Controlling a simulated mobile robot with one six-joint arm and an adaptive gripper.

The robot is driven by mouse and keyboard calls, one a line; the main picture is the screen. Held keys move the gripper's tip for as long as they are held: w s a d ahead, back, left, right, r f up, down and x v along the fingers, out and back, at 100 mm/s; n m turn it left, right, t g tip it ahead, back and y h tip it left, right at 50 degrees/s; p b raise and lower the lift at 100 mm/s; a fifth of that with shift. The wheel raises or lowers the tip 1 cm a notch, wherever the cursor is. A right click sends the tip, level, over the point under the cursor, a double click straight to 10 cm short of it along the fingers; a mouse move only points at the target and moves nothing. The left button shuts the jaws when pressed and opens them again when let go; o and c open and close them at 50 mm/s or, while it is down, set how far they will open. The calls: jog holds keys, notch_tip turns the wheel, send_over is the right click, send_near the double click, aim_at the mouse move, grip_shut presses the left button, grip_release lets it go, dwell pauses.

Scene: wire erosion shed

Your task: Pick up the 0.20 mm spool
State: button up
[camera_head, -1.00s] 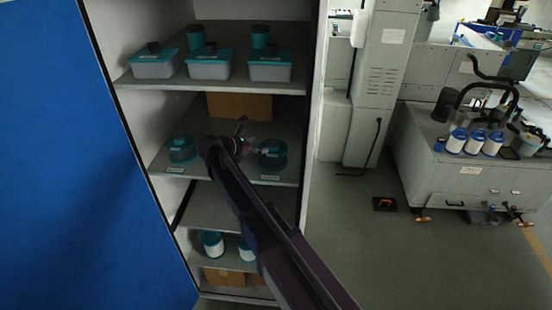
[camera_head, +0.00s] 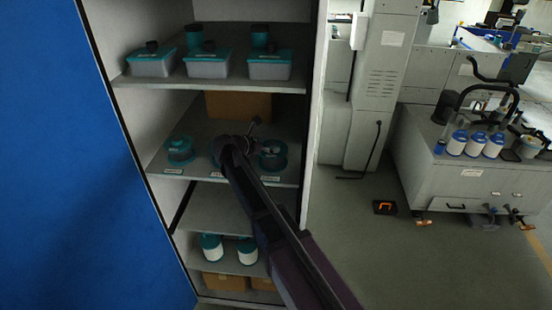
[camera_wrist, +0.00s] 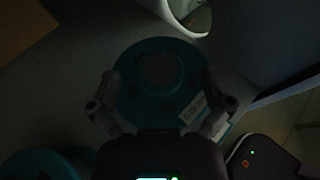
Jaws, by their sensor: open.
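Teal spools stand on the middle shelf (camera_head: 200,205) of the cabinet in the head view: a left one (camera_head: 180,152) and a right one (camera_head: 272,156). A third teal edge shows partly behind my arm. The shelf-edge labels are too small to read, so I cannot tell which spool is the 0.20 mm one. My gripper (camera_head: 250,132) is at this shelf, near the right spool. In the wrist view my open gripper (camera_wrist: 160,102) has a teal spool (camera_wrist: 160,72) between and beyond its fingers. A pale label (camera_wrist: 192,108) shows by its rim; contact is unclear.
Lidded tubs (camera_head: 209,66) fill the shelf above. A cardboard box (camera_head: 238,105) stands behind the spools. The blue door (camera_head: 80,160) is at left. In the wrist view, another teal item (camera_wrist: 45,165) and a white rounded object (camera_wrist: 190,15) are near.

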jog(key=shift+x, duration=0.75)
jog(key=shift+c, duration=0.2)
grip_shut()
